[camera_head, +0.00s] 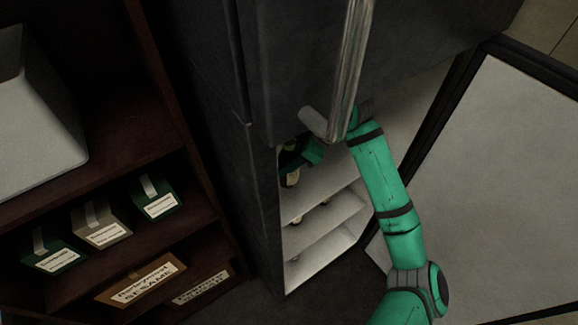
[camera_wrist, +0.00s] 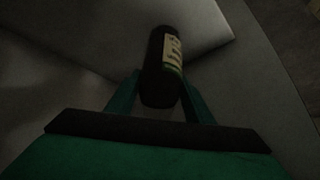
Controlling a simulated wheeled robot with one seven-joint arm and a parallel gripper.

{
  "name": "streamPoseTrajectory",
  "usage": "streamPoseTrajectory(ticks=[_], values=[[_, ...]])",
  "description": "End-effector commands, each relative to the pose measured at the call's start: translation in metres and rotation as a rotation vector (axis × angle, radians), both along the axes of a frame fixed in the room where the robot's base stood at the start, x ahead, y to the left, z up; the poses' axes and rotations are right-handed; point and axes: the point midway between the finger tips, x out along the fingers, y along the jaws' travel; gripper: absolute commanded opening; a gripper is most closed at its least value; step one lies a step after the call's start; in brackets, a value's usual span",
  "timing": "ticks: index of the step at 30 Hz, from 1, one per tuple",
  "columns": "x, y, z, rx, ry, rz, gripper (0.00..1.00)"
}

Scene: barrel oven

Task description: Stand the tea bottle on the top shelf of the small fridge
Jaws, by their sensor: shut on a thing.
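My gripper (camera_wrist: 160,92) is shut on a dark bottle with a pale and green label, the tea bottle (camera_wrist: 158,55), as the wrist view shows. In the head view the green arm reaches into the open small fridge (camera_head: 318,238), and the bottle (camera_head: 290,160) shows as a dark shape near its upper part. The fridge's pale top shelf (camera_head: 325,180) lies just below my gripper (camera_head: 302,162). It is dim inside, and I cannot tell whether the bottle's base touches the shelf.
The fridge door (camera_head: 495,160) stands open at the right. A metal handle (camera_head: 352,70) hangs on the dark upper unit above. Small light items stand on the fridge shelves. A brown shelf unit (camera_head: 110,165) with several boxes stands at the left.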

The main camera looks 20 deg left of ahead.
Motion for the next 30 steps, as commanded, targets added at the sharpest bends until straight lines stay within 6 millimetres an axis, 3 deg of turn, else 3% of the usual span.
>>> streamPoseTrajectory(ticks=[5,12,23,24,26,30], values=[[0.001,0.001,-0.007,0.001,0.0,-0.004,0.11],[0.001,-0.001,-0.034,0.001,0.0,-0.007,0.11],[0.001,0.001,-0.037,0.002,0.0,-0.004,0.11],[0.001,0.001,-0.037,0.001,0.0,-0.004,0.54],[0.001,0.001,-0.037,0.0,0.0,-0.004,0.66],[0.001,0.001,-0.037,0.0,0.0,-0.004,0.66]])
